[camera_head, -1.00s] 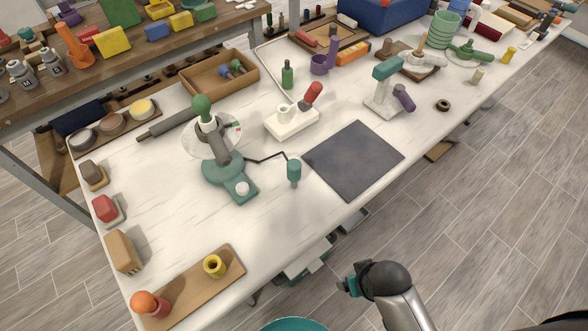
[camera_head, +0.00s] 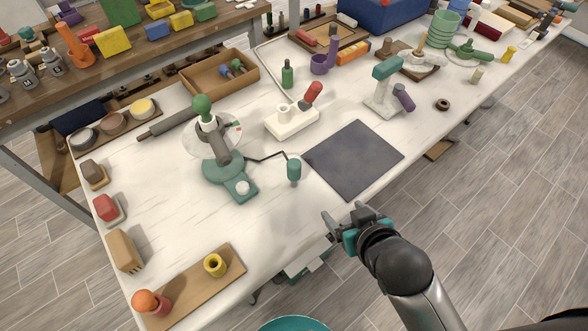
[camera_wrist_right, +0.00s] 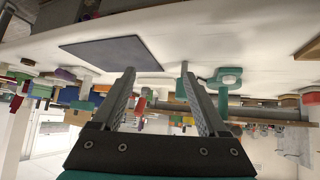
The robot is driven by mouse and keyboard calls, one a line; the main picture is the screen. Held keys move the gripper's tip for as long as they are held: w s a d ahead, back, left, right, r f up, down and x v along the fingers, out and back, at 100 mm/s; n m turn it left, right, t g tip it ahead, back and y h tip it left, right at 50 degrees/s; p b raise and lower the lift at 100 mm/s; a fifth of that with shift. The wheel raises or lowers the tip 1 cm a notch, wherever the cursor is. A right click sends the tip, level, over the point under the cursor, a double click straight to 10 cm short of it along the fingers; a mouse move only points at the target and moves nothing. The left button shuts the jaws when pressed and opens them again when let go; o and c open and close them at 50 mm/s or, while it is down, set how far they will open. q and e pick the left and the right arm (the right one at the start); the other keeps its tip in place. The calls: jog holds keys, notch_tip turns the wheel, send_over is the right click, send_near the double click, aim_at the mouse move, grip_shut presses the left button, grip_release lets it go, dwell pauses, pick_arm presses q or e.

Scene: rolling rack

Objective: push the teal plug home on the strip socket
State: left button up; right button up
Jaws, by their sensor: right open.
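The teal plug (camera_head: 293,169) stands upright near the table's front edge, left of the dark mat, with a black cord running to a teal-based device (camera_head: 222,170). A white strip (camera_head: 291,124) behind it carries a white round socket and a tilted red-topped piece; the plug is apart from it. My right gripper (camera_head: 341,214) is open and empty, just off the table's front edge, to the right and in front of the plug. In the right wrist view its fingers (camera_wrist_right: 158,75) are spread with nothing held. My left gripper is not in view.
The dark mat (camera_head: 354,160) lies flat right of the plug; it also shows in the right wrist view (camera_wrist_right: 110,55). A wooden board (camera_head: 190,292) with cups lies at the front left. A teal and white stand (camera_head: 383,92) is behind the mat.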

aim_at(297, 174)
jog(key=w+a+t+y, duration=0.1)
jog(key=w+a, duration=0.1)
jog(key=w, duration=0.1)
jog(key=w+a+f+n+t+y+b, duration=0.1)
jog(key=w+a, duration=0.2)
jog(key=w, duration=0.1)
jog(key=w+a+f+t+y+b, duration=0.1)
jog(key=w+a, duration=0.2)
jog(key=w, duration=0.1)
jog(key=shift+w+a+f+n+t, duration=0.15)
jog(key=shift+f+n+t, duration=0.05)
jog(key=shift+n+t, duration=0.1)
jog(key=shift+b+x, duration=0.95)
jog(key=shift+x, duration=1.7)
jog(key=shift+r, duration=0.15)
jog(key=shift+c, duration=0.2)
grip_shut()
